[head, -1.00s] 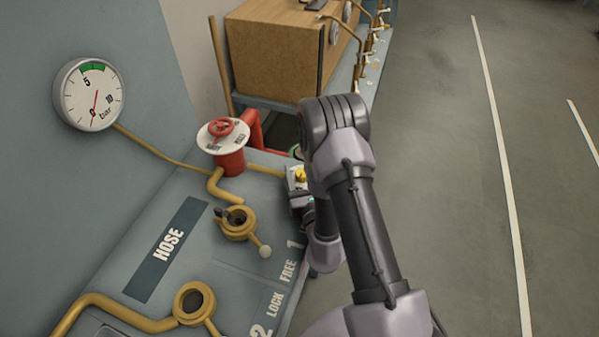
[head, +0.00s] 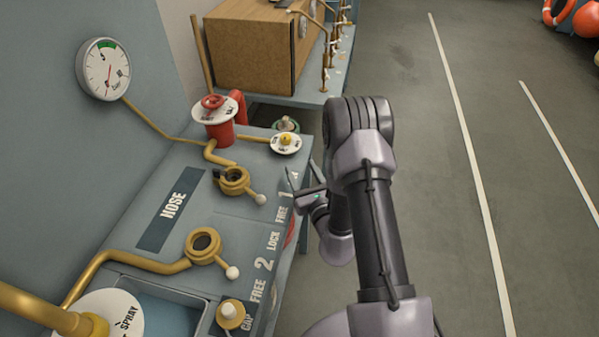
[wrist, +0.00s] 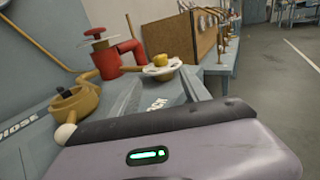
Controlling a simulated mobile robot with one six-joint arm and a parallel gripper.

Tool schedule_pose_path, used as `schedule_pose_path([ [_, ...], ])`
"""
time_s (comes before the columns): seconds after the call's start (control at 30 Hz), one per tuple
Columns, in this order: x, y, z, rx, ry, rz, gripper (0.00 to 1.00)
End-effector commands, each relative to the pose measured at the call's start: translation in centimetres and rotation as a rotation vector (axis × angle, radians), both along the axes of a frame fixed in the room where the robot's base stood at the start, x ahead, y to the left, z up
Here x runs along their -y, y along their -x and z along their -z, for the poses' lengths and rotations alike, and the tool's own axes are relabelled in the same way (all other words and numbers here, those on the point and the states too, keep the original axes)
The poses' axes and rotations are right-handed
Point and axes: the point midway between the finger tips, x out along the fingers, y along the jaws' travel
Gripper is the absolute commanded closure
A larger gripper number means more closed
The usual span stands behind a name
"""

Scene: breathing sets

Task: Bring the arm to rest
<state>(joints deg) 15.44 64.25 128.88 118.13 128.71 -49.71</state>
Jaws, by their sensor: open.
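My gripper (head: 303,186) is at the right edge of the hose bench (head: 150,212), low beside my folded arm. Its thin fingers show small and partly hidden; they appear apart, with nothing seen between them. The white round plate with a yellow knob (head: 286,141) is just beyond it, and the brass fitting with a white-balled lever (head: 234,181) is to its left. In the wrist view my own grey-purple housing fills the lower part. The red valve (wrist: 103,62) and the yellow knob (wrist: 160,60) stand beyond it there.
A pressure gauge (head: 104,69) is on the wall. A second brass fitting (head: 203,245), a yellow cap (head: 231,314) and a SPRAY plate (head: 112,315) are on the near bench. A brown cabinet (head: 250,50) stands behind.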

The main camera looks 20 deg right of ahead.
Motion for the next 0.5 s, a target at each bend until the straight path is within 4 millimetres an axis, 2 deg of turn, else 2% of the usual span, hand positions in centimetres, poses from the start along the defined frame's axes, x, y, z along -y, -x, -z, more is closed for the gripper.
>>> schedule_pose_path([
  [0.37, -0.4, -0.2, -0.5, 0.007, -0.001, -0.016, 0.46],
  [0.47, -3.7, -1.1, -4.2, 0.050, -0.003, -0.153, 0.46],
  [0.5, -6.2, -1.3, -6.8, 0.078, 0.001, -0.253, 0.46],
])
